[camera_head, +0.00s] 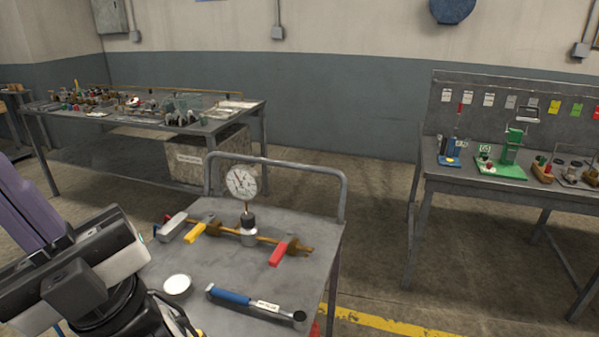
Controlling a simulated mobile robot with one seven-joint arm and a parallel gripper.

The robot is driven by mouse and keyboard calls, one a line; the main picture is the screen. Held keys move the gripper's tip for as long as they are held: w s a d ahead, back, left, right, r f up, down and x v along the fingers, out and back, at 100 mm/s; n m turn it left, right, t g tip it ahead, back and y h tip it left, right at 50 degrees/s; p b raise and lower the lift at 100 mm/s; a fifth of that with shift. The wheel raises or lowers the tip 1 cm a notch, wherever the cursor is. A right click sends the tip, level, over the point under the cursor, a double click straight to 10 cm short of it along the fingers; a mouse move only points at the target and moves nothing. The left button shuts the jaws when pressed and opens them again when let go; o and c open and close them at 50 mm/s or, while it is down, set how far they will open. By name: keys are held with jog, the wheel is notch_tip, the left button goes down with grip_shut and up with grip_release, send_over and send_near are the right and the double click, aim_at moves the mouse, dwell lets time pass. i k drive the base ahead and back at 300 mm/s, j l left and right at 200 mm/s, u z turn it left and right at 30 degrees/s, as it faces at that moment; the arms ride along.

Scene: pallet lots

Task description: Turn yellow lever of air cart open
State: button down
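The air cart (325,243) is a grey metal cart with a tube handle at its back. A brass pipe runs across its top, with a round white dial gauge (241,182) standing upright on it. The yellow lever (203,229) is on the pipe's left part and points toward the lower left, across the pipe. A red lever (283,250) sits on the pipe's right part, also across it. My gripper (90,275) is at the lower left, beside the cart and apart from the yellow lever. Its fingertips cannot be made out clearly.
A blue-handled tool (245,301) and a small round white-topped dish (178,285) lie on the cart's front. A cluttered table (240,112) stands at the back left, a bench (440,177) with fixtures at the right. Floor between cart and bench is clear.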

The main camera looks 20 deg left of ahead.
aim_at(197, 231)
jog(key=k+j, duration=0.15)
jog(key=j, duration=0.2)
jog(key=k+j, duration=0.1)
jog(key=j, duration=0.2)
jog(key=k+j, duration=0.15)
jog(key=j, duration=0.2)
jog(key=k+j+u, duration=0.1)
jog(key=j, duration=0.25)
jog(key=i, duration=0.45)
